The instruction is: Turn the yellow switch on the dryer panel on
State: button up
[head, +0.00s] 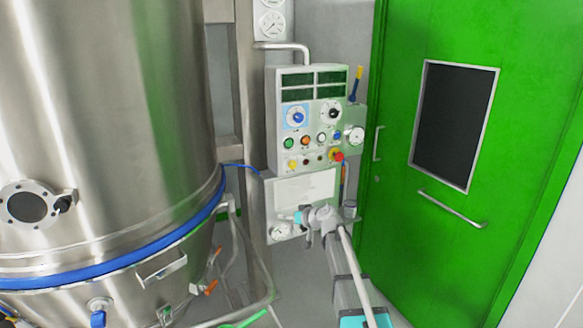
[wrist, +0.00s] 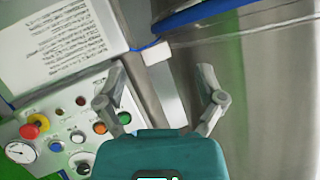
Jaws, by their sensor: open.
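The dryer panel (head: 275,125) is a light grey box on the wall, with two dials and rows of buttons. The yellow switch (head: 292,164) is small and sits at the left of its bottom row; its turned position is too small to read. In the wrist view the panel (wrist: 20,165) lies at the lower left, rotated, and my left finger appears to cover the yellow switch. My gripper (wrist: 160,90) is open and empty, with a grey post and bare steel between its fingers. In the head view my arm's end is below the panel, apart from the switch.
A red stop knob on a yellow base (head: 336,155) is at the bottom row's right. Green (head: 289,143) and orange (head: 305,140) buttons sit just above the switch. A large steel vessel (head: 100,120) stands left; a closed green door (head: 400,120) is right.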

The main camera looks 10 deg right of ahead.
aim_at(293, 166)
jog(key=w+d+r+m+t+h, duration=0.1)
jog(key=w+d+r+t, duration=0.2)
jog(key=w, duration=0.4)
jog(key=w+d+r+m+t+h, duration=0.1)
jog(key=w+d+r+m+t, duration=0.1)
jog(key=w+d, duration=0.4)
jog(key=shift+w+d+r+t+h, duration=0.15)
jog(key=shift+w+r+t+h, duration=0.25)
jog(key=shift+w+r+t, duration=0.4)
jog(key=x, duration=1.3)
jog(key=shift+w+f, duration=0.1)
jog(key=shift+w, duration=0.25)
jog(key=shift+c, duration=0.2)
jog(key=c, duration=1.1)
